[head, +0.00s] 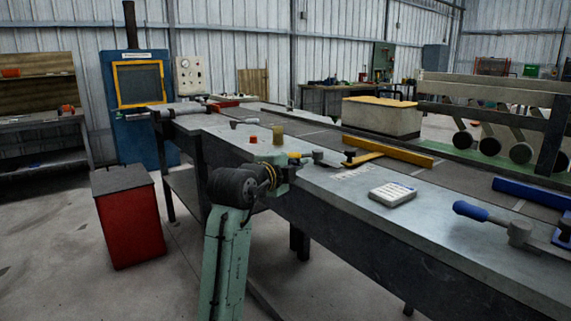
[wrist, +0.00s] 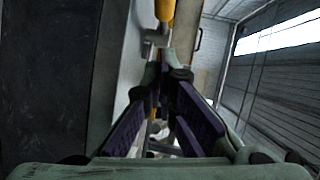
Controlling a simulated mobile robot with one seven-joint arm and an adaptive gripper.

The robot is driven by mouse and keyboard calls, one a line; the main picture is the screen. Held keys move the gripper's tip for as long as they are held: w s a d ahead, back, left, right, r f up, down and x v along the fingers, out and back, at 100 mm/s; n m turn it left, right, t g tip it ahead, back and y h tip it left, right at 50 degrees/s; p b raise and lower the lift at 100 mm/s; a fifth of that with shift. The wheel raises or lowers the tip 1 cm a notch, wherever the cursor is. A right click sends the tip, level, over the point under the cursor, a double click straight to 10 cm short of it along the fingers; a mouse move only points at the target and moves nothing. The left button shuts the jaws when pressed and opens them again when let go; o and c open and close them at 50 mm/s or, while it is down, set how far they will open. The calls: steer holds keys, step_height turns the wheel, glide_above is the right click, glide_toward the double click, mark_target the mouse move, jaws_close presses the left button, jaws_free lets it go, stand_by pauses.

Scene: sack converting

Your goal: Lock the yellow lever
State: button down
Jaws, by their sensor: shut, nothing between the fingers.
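The yellow lever (head: 299,155) has a yellow grip and a grey metal end and lies over the near side of the workbench. In the wrist view its yellow grip (wrist: 165,10) is at the top, just beyond the fingertips, with a grey metal part below it. My gripper (head: 284,165) is at the bench edge, close beside the lever in the head view. In the wrist view my gripper (wrist: 166,76) has its dark purple finger pads converging and holds nothing. I cannot tell whether the fingertips touch the lever.
A red bin (head: 128,222) stands on the floor at left. The floor in front is clear.

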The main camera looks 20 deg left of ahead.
steer(key=shift+w+a+f+p, duration=0.2)
steer(key=shift+w+a, duration=0.15)
steer(key=shift+w, duration=0.45)
steer(key=shift+w+a+f+p, duration=0.15)
steer(key=shift+w+a+p, duration=0.15)
steer(key=shift+w, duration=0.5)
steer(key=shift+w+a+f+p, duration=0.15)
steer(key=shift+w+a, duration=0.25)
steer(key=shift+w, duration=0.4)
steer(key=shift+a+h, duration=0.15)
steer(key=shift+h, duration=0.15)
